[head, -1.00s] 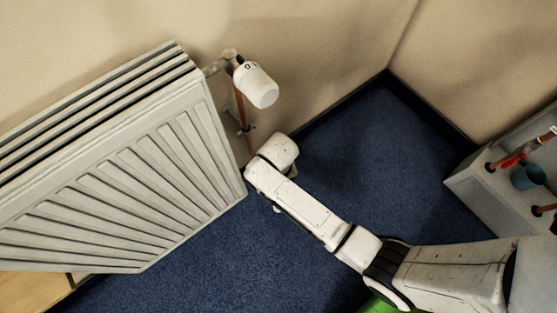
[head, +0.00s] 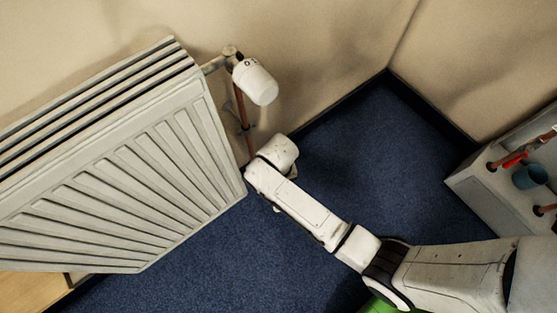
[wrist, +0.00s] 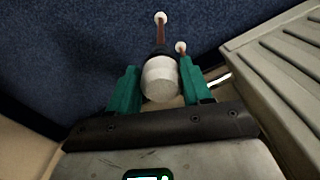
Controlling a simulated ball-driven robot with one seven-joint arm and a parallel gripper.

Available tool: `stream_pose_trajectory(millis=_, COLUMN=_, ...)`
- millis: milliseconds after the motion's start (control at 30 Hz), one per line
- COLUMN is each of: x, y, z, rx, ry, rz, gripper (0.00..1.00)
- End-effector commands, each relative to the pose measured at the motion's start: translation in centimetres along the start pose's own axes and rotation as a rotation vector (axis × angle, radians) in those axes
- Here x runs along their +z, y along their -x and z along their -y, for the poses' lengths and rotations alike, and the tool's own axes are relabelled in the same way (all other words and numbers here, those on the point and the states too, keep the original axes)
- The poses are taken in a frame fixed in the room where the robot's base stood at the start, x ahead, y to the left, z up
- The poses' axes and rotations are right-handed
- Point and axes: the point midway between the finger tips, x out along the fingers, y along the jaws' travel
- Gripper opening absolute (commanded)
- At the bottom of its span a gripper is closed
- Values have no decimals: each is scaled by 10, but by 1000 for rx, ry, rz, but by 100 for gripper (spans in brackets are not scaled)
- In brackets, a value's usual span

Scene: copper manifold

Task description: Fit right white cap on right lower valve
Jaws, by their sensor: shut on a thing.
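In the wrist view, my gripper (wrist: 158,72) is shut on a white round cap (wrist: 161,84), with one green finger on each side. Beyond the cap, and in line with it, is a dark part, probably the valve, with a copper pipe (wrist: 161,32) past it. I cannot tell whether the cap is touching or seated on the dark part. In the head view, my white arm reaches down beside the radiator's right end, and its own links hide the gripper, the cap and the lower valve.
The white radiator (head: 120,175) stands close beside the gripper; its edge also shows at right in the wrist view (wrist: 275,80). A white thermostat head (head: 255,82) sits on the upper valve. A grey box with pipes (head: 480,185) stands at right. Blue carpet (head: 370,150) is clear between.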

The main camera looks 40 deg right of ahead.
Motion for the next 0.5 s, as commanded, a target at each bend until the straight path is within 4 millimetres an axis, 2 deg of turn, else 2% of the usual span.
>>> stream_pose_trajectory(millis=433, x=0, y=-6, z=0, rx=0, ry=0, rz=0, gripper=20)
stream_pose_trajectory(millis=467, x=0, y=-6, z=0, rx=0, ry=0, rz=0, gripper=50)
stream_pose_trajectory(millis=500, x=0, y=-6, z=0, rx=0, ry=0, rz=0, gripper=54)
